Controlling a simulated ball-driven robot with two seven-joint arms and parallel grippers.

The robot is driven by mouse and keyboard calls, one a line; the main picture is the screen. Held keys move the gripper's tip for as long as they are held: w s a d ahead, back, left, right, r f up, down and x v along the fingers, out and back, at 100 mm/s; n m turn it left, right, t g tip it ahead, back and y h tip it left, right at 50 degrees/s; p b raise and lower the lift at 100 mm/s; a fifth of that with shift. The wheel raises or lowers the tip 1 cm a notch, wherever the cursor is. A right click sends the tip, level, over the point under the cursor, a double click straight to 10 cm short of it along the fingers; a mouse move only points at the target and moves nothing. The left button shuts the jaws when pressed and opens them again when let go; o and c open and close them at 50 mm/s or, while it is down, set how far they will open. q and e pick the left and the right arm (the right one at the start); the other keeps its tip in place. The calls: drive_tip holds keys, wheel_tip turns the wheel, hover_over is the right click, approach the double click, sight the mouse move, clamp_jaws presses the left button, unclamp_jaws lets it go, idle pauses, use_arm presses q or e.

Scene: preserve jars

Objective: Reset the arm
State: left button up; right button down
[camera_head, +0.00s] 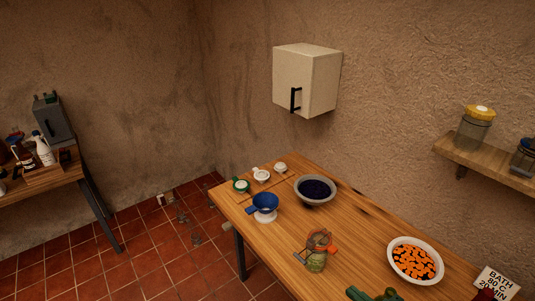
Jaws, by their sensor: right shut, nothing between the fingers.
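Neither of my grippers can be made out in the head view, and no arm link shows clearly over the table. The wooden table (348,225) runs from the middle down to the lower right. A small jar (316,262) with greenish contents stands on it, with an orange ring and what looks like an open lid at its top. A blue funnel (265,203) sits on a white base to its left. A bowl of dark berries (316,204) and a white bowl of orange slices (402,240) stand along the wall side.
Green pieces (388,295) show at the bottom edge. A card (497,282) stands at lower right. Small white dishes (261,177) lie at the far end. A wall cabinet (306,80), a shelf (490,164) with a yellow-lidded jar (474,132), and a side table (40,185) surround the tiled floor.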

drive_tip(key=s+d+r+n+g+h, duration=0.1)
drive_tip(key=s+d+r+g+h, duration=0.35)
drive_tip(key=s+d+h, duration=0.6)
drive_tip(key=s+a+f+g+y+b, duration=0.15)
drive_tip(key=f+b, duration=0.25)
drive_tip(key=f, duration=0.9)
drive_tip(key=s+a+f+g+b, duration=0.2)
drive_tip(key=f+b, duration=0.1)
drive_tip(key=f, duration=1)
drive_tip(key=s+a+f+g+b, duration=0.15)
drive_tip(key=f+b, duration=0.25)
drive_tip(key=f, duration=1)
use_arm(q)
wheel_tip(320, 180, down, 20)
drive_tip(key=s+b, duration=0.3)
drive_tip(key=b, duration=0.6)
drive_tip(key=shift+f+g, duration=0.2)
drive_tip(key=shift+g, duration=0.1)
use_arm(e)
drive_tip(key=s+f+m+g+y, duration=0.1)
drive_tip(key=s+f+m+g, duration=0.1)
drive_tip(key=s+f, duration=1.8)
wheel_tip(320, 180, down, 4)
drive_tip(key=shift+a+r+m+y, duration=0.1)
drive_tip(key=shift+a+m+y, duration=0.1)
drive_tip(key=shift+m+y, duration=0.3)
